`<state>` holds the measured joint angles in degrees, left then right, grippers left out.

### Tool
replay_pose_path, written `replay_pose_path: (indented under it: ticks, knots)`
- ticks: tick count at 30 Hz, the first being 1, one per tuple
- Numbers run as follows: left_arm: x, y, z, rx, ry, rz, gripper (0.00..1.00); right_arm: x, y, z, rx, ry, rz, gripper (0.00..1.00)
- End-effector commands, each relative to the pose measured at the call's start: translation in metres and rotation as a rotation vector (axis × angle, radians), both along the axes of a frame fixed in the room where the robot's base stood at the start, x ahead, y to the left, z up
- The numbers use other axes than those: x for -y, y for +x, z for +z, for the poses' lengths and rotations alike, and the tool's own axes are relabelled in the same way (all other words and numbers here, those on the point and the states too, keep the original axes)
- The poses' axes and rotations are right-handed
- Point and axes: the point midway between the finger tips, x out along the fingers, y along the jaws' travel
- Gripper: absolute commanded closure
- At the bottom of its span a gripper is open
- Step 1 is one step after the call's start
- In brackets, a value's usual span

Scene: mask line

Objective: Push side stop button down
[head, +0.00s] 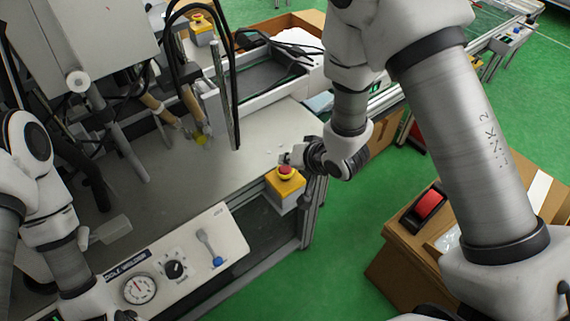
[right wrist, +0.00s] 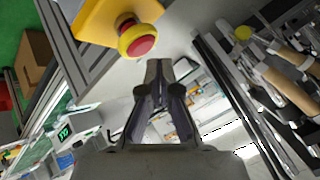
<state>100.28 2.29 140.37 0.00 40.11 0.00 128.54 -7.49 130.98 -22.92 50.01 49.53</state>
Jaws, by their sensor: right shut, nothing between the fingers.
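The side stop button (head: 286,171) is a red cap on a yellow box, mounted at the right front corner of the grey machine table. In the right wrist view the red button (right wrist: 140,44) on its yellow housing shows at the upper left of the fingers. My right gripper (head: 287,159) is shut and empty, just above and beside the button in the head view. In the right wrist view its fingertips (right wrist: 159,66) are close together, a little to the right of the button. I cannot tell whether they touch it. My left arm shows at the left edge; its gripper is not visible.
A second red stop button on a yellow box (head: 201,25) stands at the back. A control panel (head: 175,262) with gauge and knobs is at the front. A cardboard box (head: 400,249) with a red-and-black item stands on the right. Green floor lies between box and table.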

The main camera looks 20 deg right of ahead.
Motion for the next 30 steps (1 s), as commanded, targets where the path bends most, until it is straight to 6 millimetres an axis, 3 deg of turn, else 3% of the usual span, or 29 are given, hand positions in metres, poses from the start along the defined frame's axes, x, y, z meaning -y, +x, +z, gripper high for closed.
replay_pose_path:
  ticks: [8, 24, 30]
  knots:
    - [0.0, 0.0, 0.0, 0.0, 0.0, 0.0, 1.0, 0.0, 0.0, 0.0, 0.0, 0.0, 0.0, 1.0]
    - [0.0, 0.0, 0.049, 0.0, 0.0, 0.0, 1.0, 0.0, 0.0, 0.051, 0.0, 0.0, 0.0, 1.0]
    - [0.0, 0.0, 0.048, 0.0, 0.0, 0.0, 1.0, 0.0, 0.0, 0.05, 0.0, 0.0, 0.0, 1.0]
